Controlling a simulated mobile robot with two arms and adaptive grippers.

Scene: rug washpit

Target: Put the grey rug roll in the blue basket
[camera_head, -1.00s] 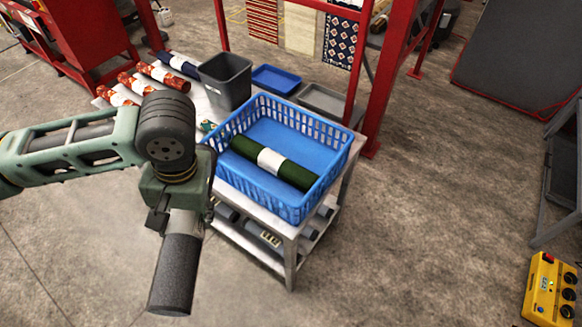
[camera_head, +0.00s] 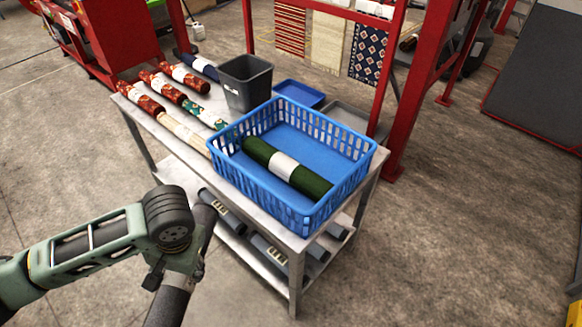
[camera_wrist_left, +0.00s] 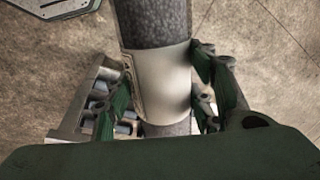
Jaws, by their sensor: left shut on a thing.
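The grey rug roll (camera_head: 168,308) is in my left gripper (camera_head: 182,266), off to the left of the table's front edge. It hangs tilted, its lower end cut off by the bottom of the picture. In the left wrist view the fingers are shut around the roll's white band (camera_wrist_left: 163,80), with grey showing beyond it. The blue basket (camera_head: 292,208) stands on the table, up and right of the gripper. A dark green roll with a white band (camera_head: 285,166) lies inside it, towards its front right. The right gripper is not in view.
The metal table (camera_head: 150,118) also holds red patterned rolls (camera_head: 143,96), a cream roll (camera_head: 184,132), a dark grey bin (camera_head: 246,84) and a blue tray (camera_head: 299,93). Grey rolls lie on its lower shelf (camera_head: 232,244). A red frame (camera_head: 410,120) stands behind. Floor is open at right.

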